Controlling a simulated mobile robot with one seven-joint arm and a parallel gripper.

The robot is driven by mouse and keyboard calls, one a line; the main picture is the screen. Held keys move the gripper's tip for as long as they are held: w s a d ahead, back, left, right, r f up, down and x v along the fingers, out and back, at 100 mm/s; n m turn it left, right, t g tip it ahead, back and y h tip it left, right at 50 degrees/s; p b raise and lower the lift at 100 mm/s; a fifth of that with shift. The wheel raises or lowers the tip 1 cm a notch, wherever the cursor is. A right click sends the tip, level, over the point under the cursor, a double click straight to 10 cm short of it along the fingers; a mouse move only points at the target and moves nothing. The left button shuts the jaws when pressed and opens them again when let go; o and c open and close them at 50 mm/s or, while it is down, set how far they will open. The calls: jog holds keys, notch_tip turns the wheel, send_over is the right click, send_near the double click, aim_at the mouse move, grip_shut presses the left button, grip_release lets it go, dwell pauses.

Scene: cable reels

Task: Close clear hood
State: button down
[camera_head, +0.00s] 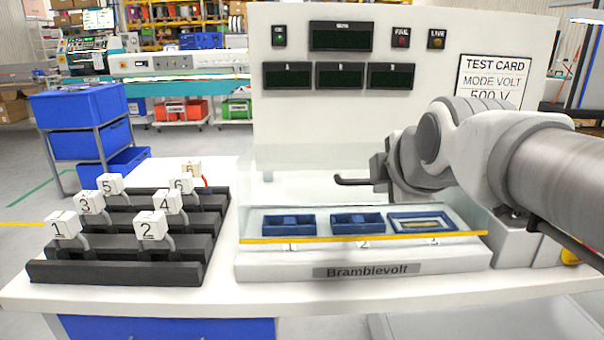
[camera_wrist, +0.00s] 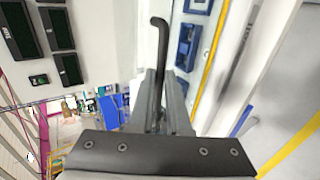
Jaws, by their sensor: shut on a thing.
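The clear hood (camera_head: 300,160) is a faint see-through cover on the Bramblevolt tester, with a yellow strip (camera_head: 360,238) along its front lower edge. The strip lies low, across the number labels in front of the blue nests; I cannot tell if it touches the base. The strip also shows in the wrist view (camera_wrist: 211,62). My gripper (camera_head: 380,176) is above the nests at the right and shut on a black bent rod (camera_wrist: 160,60). The rod's tip points left in the head view, above the yellow strip and apart from it.
Blue nests (camera_head: 288,224) sit under the hood; the third holds a pale part. A black rack (camera_head: 120,271) with numbered white tags stands left on the white table (camera_head: 300,295). The tester's upright panel (camera_head: 420,40) rises behind my arm.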

jog(key=shift+f, duration=0.2)
jog(key=c, duration=1.1)
grip_release()
jog(key=shift+w, duration=0.15)
jog(key=shift+o, duration=1)
jog(key=shift+r, duration=0.1)
jog(key=shift+r, duration=0.1)
jog(key=p+v, duration=0.4)
jog(key=v, duration=1.3)
jog(key=shift+p, duration=0.35)
